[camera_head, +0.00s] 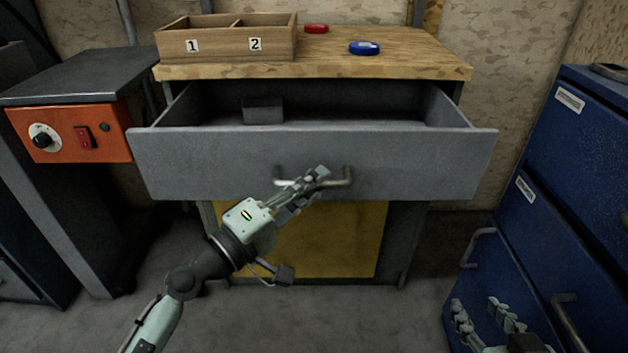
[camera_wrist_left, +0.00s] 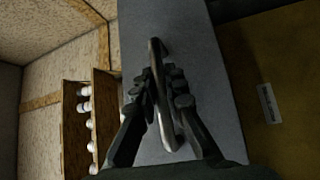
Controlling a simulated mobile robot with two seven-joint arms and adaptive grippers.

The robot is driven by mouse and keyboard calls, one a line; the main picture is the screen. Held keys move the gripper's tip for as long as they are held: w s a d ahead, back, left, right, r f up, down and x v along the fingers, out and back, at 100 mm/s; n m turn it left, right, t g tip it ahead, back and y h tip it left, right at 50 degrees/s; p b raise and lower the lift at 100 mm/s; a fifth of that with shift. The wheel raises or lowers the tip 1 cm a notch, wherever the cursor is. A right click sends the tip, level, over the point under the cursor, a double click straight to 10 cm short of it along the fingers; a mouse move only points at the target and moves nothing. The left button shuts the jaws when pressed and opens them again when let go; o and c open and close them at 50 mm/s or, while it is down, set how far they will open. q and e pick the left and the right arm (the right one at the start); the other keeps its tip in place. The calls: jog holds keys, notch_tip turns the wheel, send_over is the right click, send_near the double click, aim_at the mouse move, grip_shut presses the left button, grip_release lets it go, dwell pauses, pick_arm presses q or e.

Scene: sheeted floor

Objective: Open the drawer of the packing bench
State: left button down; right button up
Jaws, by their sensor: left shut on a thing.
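The packing bench has a wooden top (camera_head: 420,62) and a grey drawer (camera_head: 220,160). The drawer stands pulled well out, and its inside shows from above. A dark grey block (camera_head: 263,111) is in it toward the left. The drawer's curved metal handle (camera_head: 347,178) is on the front panel. My left gripper (camera_head: 314,180) is shut on the handle; in the left wrist view the handle (camera_wrist_left: 157,75) runs between the fingers. My right gripper (camera_head: 478,308) is at the lower right, empty, with its fingers apart in front of the blue cabinet.
A wooden box (camera_head: 220,45) with two compartments numbered 1 and 2 sits on the bench top. A red item (camera_head: 315,28) and a blue item (camera_head: 364,48) lie there too. An orange control box (camera_head: 72,132) is at left; a blue drawer cabinet (camera_head: 560,180) is at right.

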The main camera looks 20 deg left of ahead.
pick_arm(q)
jog(key=c, duration=1.6)
grip_release()
jog(key=v, duration=1.2)
